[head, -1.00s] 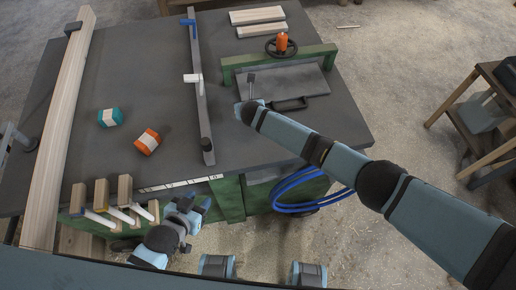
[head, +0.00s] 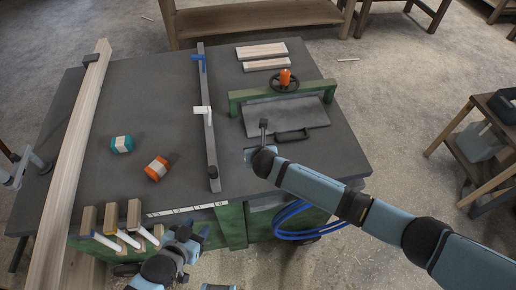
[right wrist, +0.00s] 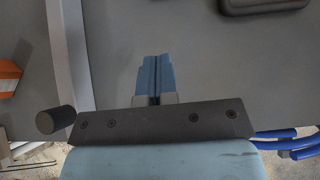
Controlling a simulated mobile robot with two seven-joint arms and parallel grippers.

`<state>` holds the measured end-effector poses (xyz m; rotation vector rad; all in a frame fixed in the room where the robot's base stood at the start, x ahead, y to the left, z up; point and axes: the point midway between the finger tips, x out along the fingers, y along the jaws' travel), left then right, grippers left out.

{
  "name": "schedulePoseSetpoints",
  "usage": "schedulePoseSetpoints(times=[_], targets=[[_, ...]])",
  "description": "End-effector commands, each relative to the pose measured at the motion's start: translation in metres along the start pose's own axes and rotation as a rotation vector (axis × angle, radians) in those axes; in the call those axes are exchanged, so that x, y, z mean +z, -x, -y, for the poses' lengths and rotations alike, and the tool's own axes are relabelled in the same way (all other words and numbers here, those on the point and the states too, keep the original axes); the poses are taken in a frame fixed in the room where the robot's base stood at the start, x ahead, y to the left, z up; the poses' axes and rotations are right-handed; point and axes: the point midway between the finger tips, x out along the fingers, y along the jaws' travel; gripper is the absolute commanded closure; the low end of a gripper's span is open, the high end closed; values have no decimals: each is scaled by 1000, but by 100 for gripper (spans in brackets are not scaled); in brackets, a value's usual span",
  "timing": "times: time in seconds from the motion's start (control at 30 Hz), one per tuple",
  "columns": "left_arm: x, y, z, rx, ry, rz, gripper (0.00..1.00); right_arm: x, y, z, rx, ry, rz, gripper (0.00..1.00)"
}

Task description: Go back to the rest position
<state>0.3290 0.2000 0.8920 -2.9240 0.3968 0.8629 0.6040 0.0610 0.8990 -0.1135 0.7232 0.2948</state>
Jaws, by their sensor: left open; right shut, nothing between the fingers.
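My left gripper (head: 190,238) is low in the head view, at the front edge of the dark machine table (head: 120,190). Its fingers look apart, with nothing between them. My right arm reaches in from the right. Its gripper (head: 252,156) is over the table, right of the long rail and near the black handle. In the right wrist view the two blue fingers (right wrist: 156,78) are pressed together and empty above the grey surface. How high that gripper is above the table is hard to tell.
A teal roll (head: 122,144) and an orange roll (head: 157,167) lie left of the rail (head: 211,140). A green bar (head: 282,91) stands behind the handle (head: 292,135). A long plank (head: 75,165) runs along the left. Wooden-handled tools (head: 111,216) hang in front.

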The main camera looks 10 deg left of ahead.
Motion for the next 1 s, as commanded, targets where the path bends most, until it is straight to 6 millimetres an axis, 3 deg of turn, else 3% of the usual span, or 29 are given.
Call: schedulePoseSetpoints(times=[0.27, 0.37, 0.53, 0.67, 0.9, 1.0], targets=[[2, 1, -2, 3, 2, 6, 57, -6, 10, -4, 7, -60, -13, 100], [2, 1, -2, 3, 2, 6, 57, -18, 29, -15, 23, -256, -48, 100], [2, 2, -3, 4, 2, 6, 57, -43, 88, -18, 8, -871, -155, 100], [3, 2, -3, 4, 2, 6, 57, -61, 136, 8, -72, -1381, -225, 100], [3, 3, -3, 4, 3, 7, 57, -111, 233, 93, -348, -2234, -233, 100], [3, 2, -2, 3, 3, 7, 57, -129, 268, 123, -461, -2477, -185, 100]])
